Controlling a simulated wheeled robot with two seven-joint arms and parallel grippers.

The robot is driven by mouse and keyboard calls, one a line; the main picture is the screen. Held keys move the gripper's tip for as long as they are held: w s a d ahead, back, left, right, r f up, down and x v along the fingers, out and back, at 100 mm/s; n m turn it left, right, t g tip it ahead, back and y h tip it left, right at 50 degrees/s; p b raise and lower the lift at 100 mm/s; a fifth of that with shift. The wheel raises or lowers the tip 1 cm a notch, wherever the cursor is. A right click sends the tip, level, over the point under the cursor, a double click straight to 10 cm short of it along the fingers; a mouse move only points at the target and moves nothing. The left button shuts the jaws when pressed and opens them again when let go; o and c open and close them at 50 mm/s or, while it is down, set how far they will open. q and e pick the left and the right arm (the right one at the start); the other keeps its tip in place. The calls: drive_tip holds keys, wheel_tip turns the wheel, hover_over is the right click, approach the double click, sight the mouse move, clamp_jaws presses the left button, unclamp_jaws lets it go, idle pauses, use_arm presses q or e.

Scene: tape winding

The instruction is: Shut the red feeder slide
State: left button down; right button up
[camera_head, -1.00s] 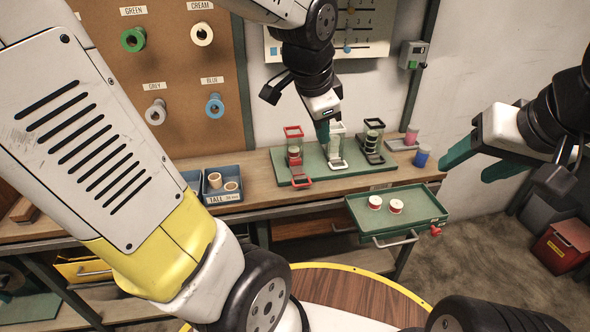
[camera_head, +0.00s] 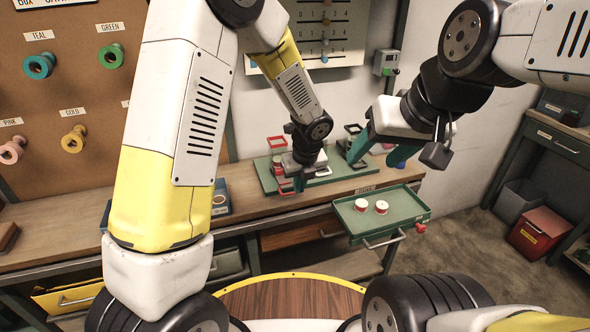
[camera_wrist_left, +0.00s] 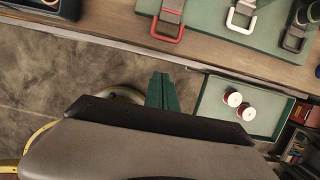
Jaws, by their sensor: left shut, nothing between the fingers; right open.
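The red feeder (camera_head: 277,142) stands at the left of the green board (camera_head: 330,178), partly hidden by my left arm. Its slide has a red handle (camera_head: 287,188); in the left wrist view the handle (camera_wrist_left: 167,36) sticks out past the board's front edge. My left gripper (camera_head: 298,183) is shut and empty, low beside the red handle in the head view. Its teal fingertips (camera_wrist_left: 162,88) look apart from the handle in the wrist view; exact contact is hard to tell. My right gripper (camera_head: 381,150) is open and empty, raised in front of the black feeder (camera_head: 353,130).
The white feeder's handle (camera_wrist_left: 240,20) and the black feeder's handle (camera_wrist_left: 293,38) are right of the red one. A green tray (camera_head: 398,218) with two red-and-white spools juts out in front of the bench. Spools hang on the left pegboard (camera_head: 90,100).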

sight(286, 182)
use_arm(q)
drive_tip(key=w+f, duration=0.1)
drive_tip(key=f, duration=0.1)
drive_tip(key=w+a+f, duration=0.1)
drive_tip(key=w+f, duration=0.2)
drive_tip(key=f, duration=0.2)
drive_tip(key=shift+w+a, duration=0.4)
drive_tip(key=shift+w, duration=0.3)
drive_tip(key=w, duration=0.2)
drive_tip(key=w+a, duration=0.1)
drive_tip(key=w, duration=0.1)
drive_tip(key=w+a, duration=0.1)
drive_tip(key=w, duration=0.1)
drive_tip(key=shift+w+a, duration=0.15)
drive_tip(key=shift+w, duration=0.2)
drive_tip(key=shift+r, duration=0.1)
